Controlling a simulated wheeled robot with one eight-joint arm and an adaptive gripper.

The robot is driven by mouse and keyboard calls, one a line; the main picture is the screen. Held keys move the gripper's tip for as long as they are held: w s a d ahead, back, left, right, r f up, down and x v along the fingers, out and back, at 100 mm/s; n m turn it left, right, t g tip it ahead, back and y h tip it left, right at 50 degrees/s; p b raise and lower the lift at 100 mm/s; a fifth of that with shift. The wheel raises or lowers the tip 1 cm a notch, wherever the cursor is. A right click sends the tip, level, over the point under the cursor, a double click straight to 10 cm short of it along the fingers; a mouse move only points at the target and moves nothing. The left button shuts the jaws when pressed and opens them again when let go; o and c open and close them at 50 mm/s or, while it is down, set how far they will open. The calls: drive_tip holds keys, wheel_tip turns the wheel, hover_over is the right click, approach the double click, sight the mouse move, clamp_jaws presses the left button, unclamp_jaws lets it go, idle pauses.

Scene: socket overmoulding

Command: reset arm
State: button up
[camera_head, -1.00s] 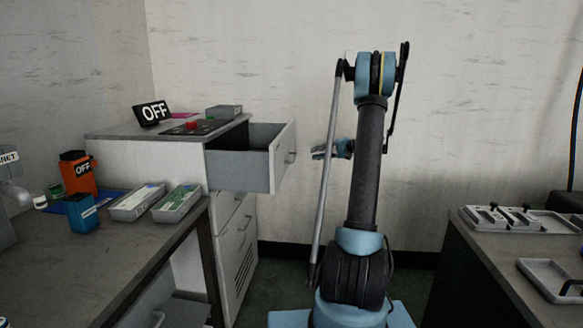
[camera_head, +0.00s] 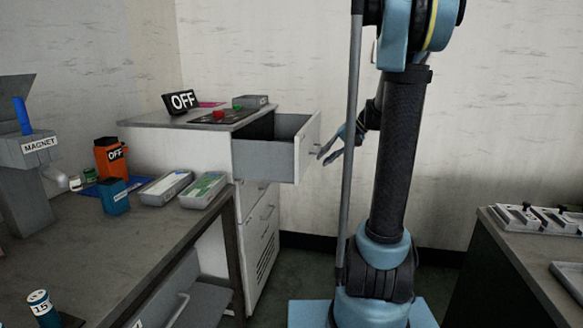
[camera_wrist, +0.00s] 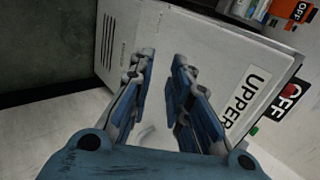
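My gripper (camera_head: 331,151) is beside the front of the open upper drawer (camera_head: 265,160) of the white cabinet, just right of its handle. In the wrist view my gripper (camera_wrist: 161,66) shows two blue-padded fingers spread apart with nothing between them. Past the fingers is a white panel (camera_wrist: 205,50) with an "UPPER" label (camera_wrist: 244,102). My arm stands upright in the head view, partly bent at the top, and its top end is cut off by the frame edge.
An "OFF" sign (camera_head: 181,101) and a panel with a red button (camera_head: 219,115) are on the cabinet. A left bench (camera_head: 150,235) holds grey trays, an orange device (camera_head: 109,158), a blue block (camera_head: 114,195) and a magnet stand (camera_head: 38,150). A right bench (camera_head: 520,260) holds more trays.

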drive_tip(key=s+d+f+h, duration=0.2)
drive_tip(key=s+f, duration=0.3)
drive_tip(key=s, duration=0.5)
drive_tip(key=s+d+f+n+h, duration=0.1)
drive_tip(key=s+f, duration=0.4)
drive_tip(key=s, duration=0.5)
drive_tip(key=s+d+f+n+h, duration=0.1)
drive_tip(key=s+d+f+h, duration=0.2)
drive_tip(key=s, duration=0.7)
wheel_tip(320, 180, down, 2)
drive_tip(key=h, duration=0.2)
drive_tip(key=shift+h, duration=0.3)
drive_tip(key=shift+w+f, duration=0.25)
drive_tip(key=shift+w, duration=0.15)
